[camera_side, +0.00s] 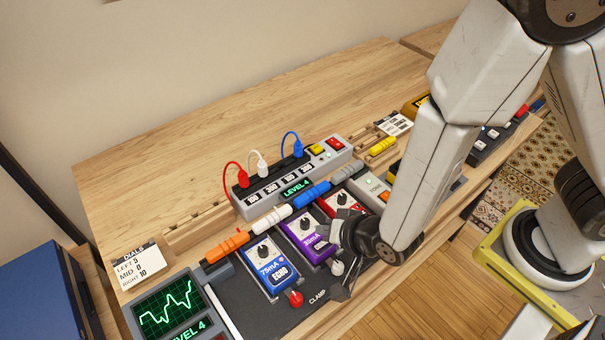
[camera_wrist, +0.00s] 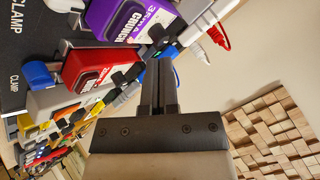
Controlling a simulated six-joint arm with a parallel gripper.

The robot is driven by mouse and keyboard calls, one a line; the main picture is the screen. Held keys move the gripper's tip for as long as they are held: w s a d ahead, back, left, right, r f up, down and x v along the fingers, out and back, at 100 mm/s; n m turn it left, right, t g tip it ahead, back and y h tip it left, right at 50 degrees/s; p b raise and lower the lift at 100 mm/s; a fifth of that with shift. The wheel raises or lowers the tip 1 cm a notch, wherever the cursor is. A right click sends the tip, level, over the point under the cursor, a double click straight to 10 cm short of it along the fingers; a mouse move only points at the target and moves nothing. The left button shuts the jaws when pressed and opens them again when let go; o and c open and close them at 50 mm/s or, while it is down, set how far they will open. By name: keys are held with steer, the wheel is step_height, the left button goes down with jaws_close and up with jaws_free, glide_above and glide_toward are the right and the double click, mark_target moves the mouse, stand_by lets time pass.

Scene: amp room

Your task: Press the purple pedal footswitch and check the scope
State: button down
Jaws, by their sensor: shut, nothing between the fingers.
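The purple pedal (camera_side: 304,236), marked 35mA, stands between a blue pedal (camera_side: 271,268) and a red pedal (camera_side: 338,203) on a dark board. A white cap (camera_side: 337,267) shows at its front end, partly beside my arm. The purple pedal also shows at the top of the wrist view (camera_wrist: 122,20). My gripper (camera_side: 337,232) is shut and empty, close by the purple pedal's right side; contact cannot be told. Its fingers (camera_wrist: 158,64) point up in the wrist view. The scope (camera_side: 166,308) at lower left shows a green jagged trace and LEVEL 4.
A grey power strip (camera_side: 262,197) with red, white and blue plugs stands behind the pedals. Coloured cables run between the strip and the pedals. A DIALS card (camera_side: 137,266) stands left. My arm covers part of the board's right side. The back of the wooden table (camera_side: 190,135) is clear.

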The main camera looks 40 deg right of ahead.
steer(key=shift+r, duration=1.4)
steer(key=shift+w+d+r+n+g, duration=0.3)
steer(key=shift+w+d+g, duration=0.1)
steer(key=shift+w+d, duration=0.2)
steer(key=d+r+n+g, duration=0.3)
steer(key=d, duration=0.6)
steer(key=s+d+r+n+g+h, duration=0.1)
steer(key=d+r+n, duration=0.3)
steer(key=d, duration=0.6)
steer(key=shift+s+g, duration=0.2)
steer(key=shift+g, duration=0.7)
